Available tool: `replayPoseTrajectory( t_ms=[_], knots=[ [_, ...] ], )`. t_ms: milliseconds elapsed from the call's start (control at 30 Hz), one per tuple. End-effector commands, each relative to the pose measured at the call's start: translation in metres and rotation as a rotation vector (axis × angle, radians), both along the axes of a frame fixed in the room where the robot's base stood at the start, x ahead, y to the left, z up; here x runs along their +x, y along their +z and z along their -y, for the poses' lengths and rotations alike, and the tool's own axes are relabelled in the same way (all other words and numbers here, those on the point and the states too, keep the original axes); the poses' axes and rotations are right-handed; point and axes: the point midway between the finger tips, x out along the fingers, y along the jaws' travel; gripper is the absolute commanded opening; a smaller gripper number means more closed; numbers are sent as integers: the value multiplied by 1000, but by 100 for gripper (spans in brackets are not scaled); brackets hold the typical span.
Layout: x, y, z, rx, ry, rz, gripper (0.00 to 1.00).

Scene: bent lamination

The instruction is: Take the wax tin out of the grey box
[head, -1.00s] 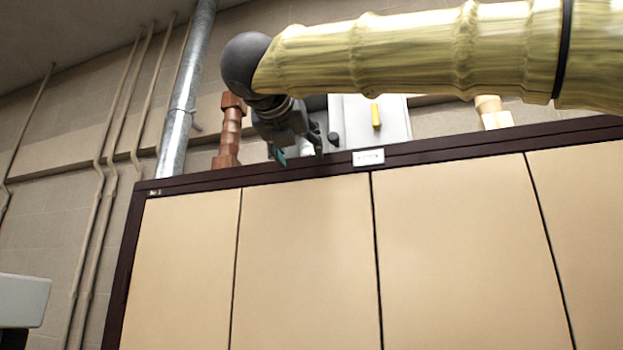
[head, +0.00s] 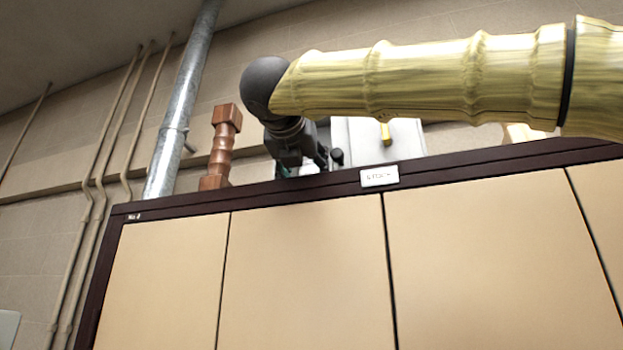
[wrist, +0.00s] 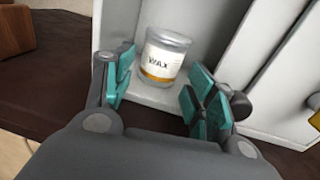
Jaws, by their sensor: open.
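The wax tin (wrist: 163,57) is a pale tin with a "WAX" label and an amber band near its bottom. In the wrist view it stands upright in the grey box (wrist: 218,22), beside one of its walls. My gripper (wrist: 158,98) is open, with teal finger pads apart on either side in front of the tin; I see no contact. In the head view, my gripper (head: 302,168) is low over the cabinet top, its fingertips partly hidden by the front edge. The box also shows behind it in the head view (head: 405,138), and the tin is not clearly visible there.
A brown turned wooden post (head: 222,148) stands on the cabinet (head: 300,270) left of my gripper. A yellow piece (head: 385,133) shows at the grey box. A small white label (head: 379,176) is on the cabinet's dark front edge. A metal pipe (head: 178,120) runs up the wall.

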Motion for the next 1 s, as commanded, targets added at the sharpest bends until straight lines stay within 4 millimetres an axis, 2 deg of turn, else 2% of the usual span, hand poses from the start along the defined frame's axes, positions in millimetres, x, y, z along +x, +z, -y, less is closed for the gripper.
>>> replayPoseTrajectory(
  t_ms=[167,400,533,833,867,1000],
  knots=[
    [8,6,2,0,0,0,56],
    [29,15,6,0,0,0,56],
    [44,13,9,0,0,0,56],
    [49,10,10,0,0,1,56],
    [49,10,10,0,0,1,52],
    [49,10,10,0,0,1,27]
  ],
)
